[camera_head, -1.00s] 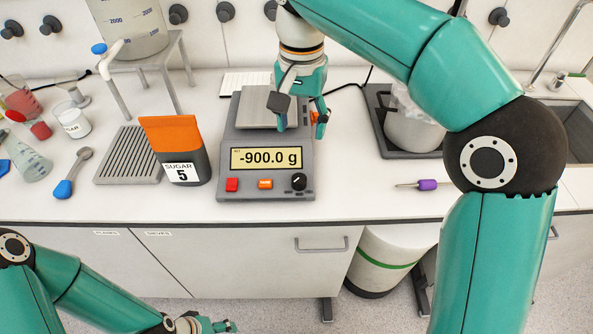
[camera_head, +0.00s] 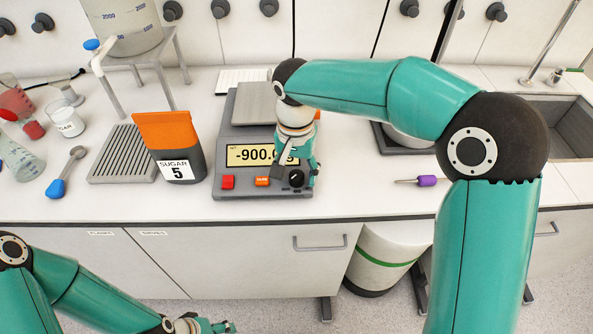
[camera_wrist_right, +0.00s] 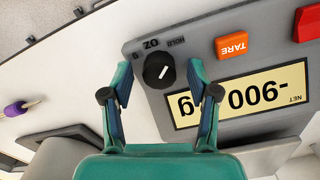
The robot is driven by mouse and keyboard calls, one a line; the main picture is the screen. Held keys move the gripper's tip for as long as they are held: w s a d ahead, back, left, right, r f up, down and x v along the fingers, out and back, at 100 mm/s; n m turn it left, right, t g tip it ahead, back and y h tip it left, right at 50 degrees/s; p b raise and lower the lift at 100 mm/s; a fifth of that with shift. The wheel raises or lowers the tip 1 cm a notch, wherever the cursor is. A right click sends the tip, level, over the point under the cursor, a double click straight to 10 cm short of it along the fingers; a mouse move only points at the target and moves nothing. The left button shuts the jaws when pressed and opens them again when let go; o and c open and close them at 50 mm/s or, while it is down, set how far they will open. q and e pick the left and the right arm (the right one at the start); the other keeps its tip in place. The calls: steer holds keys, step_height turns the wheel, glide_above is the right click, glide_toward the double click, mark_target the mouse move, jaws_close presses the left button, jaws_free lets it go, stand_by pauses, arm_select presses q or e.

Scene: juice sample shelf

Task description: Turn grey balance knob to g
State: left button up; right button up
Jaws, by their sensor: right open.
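The grey balance (camera_head: 226,190) stands on the bench, its display reading -900 with the rest partly covered by my right gripper (camera_head: 294,182). Its dark round knob (camera_head: 297,179) sits at the front right corner. In the right wrist view the knob (camera_wrist_right: 158,71) has a white mark slanting to the upper right, with the labels g, OZ and HOLD (camera_wrist_right: 177,41) above it. My right gripper (camera_wrist_right: 160,84) is open, its fingers on either side of the knob without visible contact. My left gripper (camera_head: 212,326) is low at the bottom edge, partly cut off.
An orange-topped sugar bag (camera_head: 172,148) stands just left of the balance. The red button (camera_head: 228,182) and orange TARE button (camera_head: 262,181) are left of the knob. A purple-handled tool (camera_head: 427,181) lies to the right on open bench.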

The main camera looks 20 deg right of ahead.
jaws_close()
stand_by(0.3)
steer(key=n+p, duration=0.1)
steer(key=n, duration=0.3)
steer(key=shift+n, duration=0.3)
steer(key=n+p, duration=0.1)
steer(key=n, duration=0.8)
steer(key=shift+p, duration=0.4)
steer(key=shift+n+p, duration=0.45)
steer(key=shift+n, duration=1.75)
